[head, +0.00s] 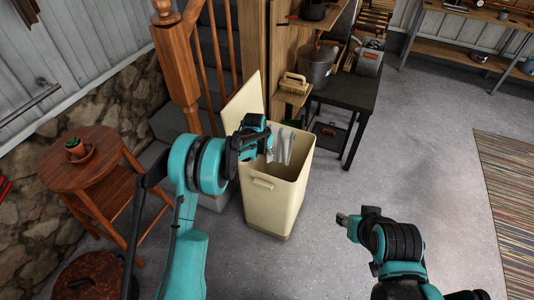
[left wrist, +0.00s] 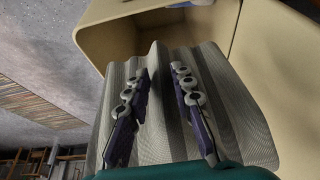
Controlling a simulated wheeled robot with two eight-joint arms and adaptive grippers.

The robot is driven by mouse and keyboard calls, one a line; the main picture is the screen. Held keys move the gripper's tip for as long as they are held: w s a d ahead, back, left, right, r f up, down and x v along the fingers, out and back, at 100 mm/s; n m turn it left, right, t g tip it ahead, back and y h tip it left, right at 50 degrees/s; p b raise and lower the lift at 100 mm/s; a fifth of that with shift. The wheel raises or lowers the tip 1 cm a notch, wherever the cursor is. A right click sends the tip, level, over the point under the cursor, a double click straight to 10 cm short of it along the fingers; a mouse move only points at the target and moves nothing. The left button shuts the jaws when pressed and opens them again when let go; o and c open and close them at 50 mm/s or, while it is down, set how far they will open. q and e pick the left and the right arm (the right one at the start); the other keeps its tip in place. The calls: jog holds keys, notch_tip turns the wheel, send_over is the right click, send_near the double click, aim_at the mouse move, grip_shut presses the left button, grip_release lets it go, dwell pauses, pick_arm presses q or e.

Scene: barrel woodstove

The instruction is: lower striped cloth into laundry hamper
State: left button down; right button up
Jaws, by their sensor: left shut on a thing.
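The cream laundry hamper (head: 270,208) stands on the floor in the middle of the head view with its lid (head: 243,103) raised. My left gripper (head: 268,146) is over the hamper's opening, shut on the striped cloth (head: 284,148). The cloth hangs in folds at the opening; how deep it reaches is hard to tell. In the left wrist view the cloth (left wrist: 157,85) lies between and around the fingers of my left gripper (left wrist: 158,85), with the hamper's rim (left wrist: 88,40) beyond. My right gripper (head: 343,219) is right of the hamper, apart from it; its finger gap is too small to read.
A wooden newel post (head: 178,60) rises behind the hamper. A dark table (head: 345,95) holds a metal bucket (head: 318,66). Floor at right is clear up to a striped rug (head: 510,200).

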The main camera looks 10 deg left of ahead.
aim_at(266, 157)
pick_arm(q)
jog(key=shift+w+d+f, duration=0.1)
jog(key=shift+d+f, duration=0.1)
jog(key=shift+f, duration=0.15)
jog(key=shift+f+b, duration=1.15)
jog(key=shift+f, duration=0.8)
jog(key=c, duration=1.2)
grip_release()
jog(key=shift+a, duration=0.1)
jog(key=shift+r, duration=0.15)
jog(key=v, duration=1.2)
